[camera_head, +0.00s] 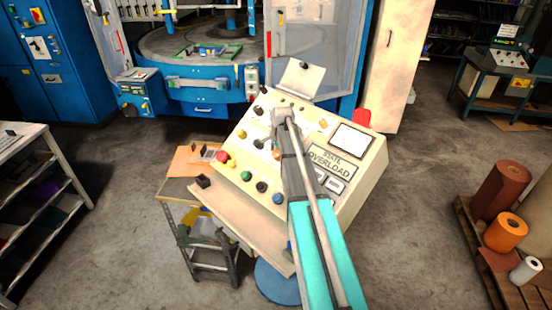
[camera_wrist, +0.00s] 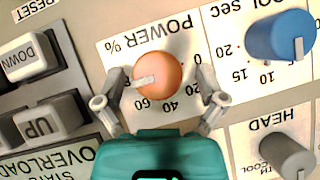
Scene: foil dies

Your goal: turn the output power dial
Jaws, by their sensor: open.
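The output power dial is an orange-pink round knob (camera_wrist: 157,76) with a pale pointer, on a white scale marked POWER % (camera_wrist: 118,62) in the wrist view. Its pointer is toward the left in that picture. My gripper (camera_wrist: 158,92) is open, with one finger on each side of the knob; I cannot tell if either finger touches it. In the head view my gripper (camera_head: 277,138) is over the cream control panel (camera_head: 225,185), and my arm hides part of the panel. An orange knob (camera_head: 276,154) shows beside it there.
A blue knob (camera_wrist: 280,36) and a grey HEAD knob (camera_wrist: 287,155) stand close on the right in the wrist view. The UP (camera_wrist: 45,121) and DOWN (camera_wrist: 28,57) buttons are on the left. A red button (camera_head: 221,156) and other controls are on the panel.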

